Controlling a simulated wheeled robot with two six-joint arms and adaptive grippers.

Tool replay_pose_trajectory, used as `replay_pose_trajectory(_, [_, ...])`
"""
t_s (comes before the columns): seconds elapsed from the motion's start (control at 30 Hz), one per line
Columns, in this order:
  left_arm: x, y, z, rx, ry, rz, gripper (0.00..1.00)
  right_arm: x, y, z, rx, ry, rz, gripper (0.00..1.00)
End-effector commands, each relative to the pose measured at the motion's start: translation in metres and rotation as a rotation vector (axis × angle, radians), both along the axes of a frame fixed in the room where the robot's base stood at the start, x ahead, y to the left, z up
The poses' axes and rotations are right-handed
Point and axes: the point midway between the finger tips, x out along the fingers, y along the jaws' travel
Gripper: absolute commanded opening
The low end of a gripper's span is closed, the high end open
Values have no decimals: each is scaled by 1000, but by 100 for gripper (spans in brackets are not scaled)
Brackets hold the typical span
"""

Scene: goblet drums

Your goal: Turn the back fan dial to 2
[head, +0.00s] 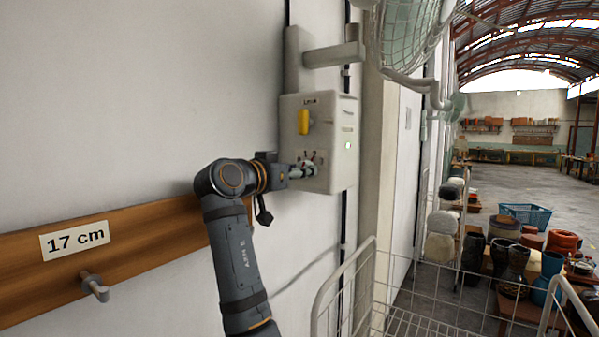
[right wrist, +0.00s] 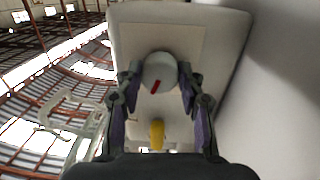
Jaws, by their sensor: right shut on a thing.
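A white control box (head: 323,143) hangs on the wall below a fan (head: 405,35). Its front bears a yellow knob (head: 303,121) at the upper part and a round grey dial low down. My right gripper (head: 310,168) is at the low part of the box and largely hides the dial in the head view. In the right wrist view, the grey dial (right wrist: 159,70) has a slanted red mark, and my right gripper (right wrist: 159,88) is shut on it, one finger on each side. The yellow knob also shows there (right wrist: 157,134). The dial's numbers cannot be read. My left gripper is not in view.
A white wire basket (head: 345,283) is below the box. Drums and a blue crate (head: 526,215) stand at right.

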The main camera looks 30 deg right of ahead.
Motion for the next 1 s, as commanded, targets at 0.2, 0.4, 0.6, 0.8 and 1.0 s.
replay_pose_trajectory(0.2, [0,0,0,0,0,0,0,0,0,1,-1,-2,1,62])
replay_pose_trajectory(0.4, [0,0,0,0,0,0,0,0,0,1,-1,0,0,62])
replay_pose_trajectory(0.6, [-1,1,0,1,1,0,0,0,0,11,-1,-3,0,62])
replay_pose_trajectory(0.8, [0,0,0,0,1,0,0,-1,0,55,-2,-4,-1,62])
replay_pose_trajectory(1.0, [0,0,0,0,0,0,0,0,0,90,-2,-1,1,62])
